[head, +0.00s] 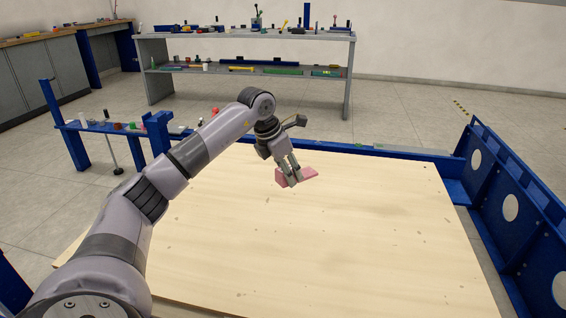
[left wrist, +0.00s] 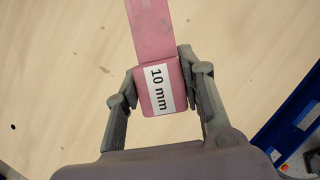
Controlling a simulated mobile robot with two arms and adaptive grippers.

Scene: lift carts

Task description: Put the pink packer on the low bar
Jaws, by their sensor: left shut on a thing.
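The pink packer (head: 313,173) is a flat pink piece held above the pale wooden board, toward its far side. In the left wrist view the packer (left wrist: 152,35) points away from me and shows a white label reading "10 mm". My left gripper (head: 289,177) is shut on its near end, with one finger on each side. A low blue bar (head: 400,153) runs along the far edge of the board, beyond the gripper, with a few small items on it. My right gripper is not in view.
The wooden board (head: 350,240) is largely bare. A blue side frame with round holes (head: 510,207) stands along the right. A raised blue rail (head: 97,127) with small items is at the left. A grey shelf bench (head: 245,36) stands behind.

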